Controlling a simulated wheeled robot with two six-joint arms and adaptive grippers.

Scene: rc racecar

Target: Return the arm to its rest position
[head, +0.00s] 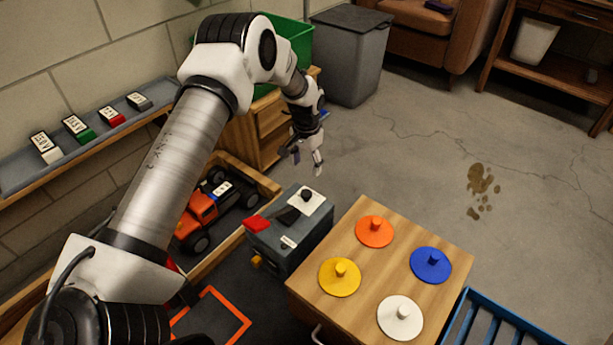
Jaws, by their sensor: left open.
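My left arm comes in from the lower left and reaches up and over toward the back. My left gripper (308,160) hangs at its end, fingers pointing down and apart, with nothing seen between them. It is above and behind the grey box (290,232) and beside the wooden drawer cabinet (272,125). An orange racecar (200,210) with black wheels sits in a wooden-edged bay, partly hidden behind my arm. My right gripper is not in the picture.
A wooden cabinet (350,285) holds orange, yellow, blue and white knobbed discs. A wall shelf (85,150) carries several labelled blocks. A grey bin (350,60), a green crate (292,42) and a blue rack (490,318) stand around. Open floor lies at right.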

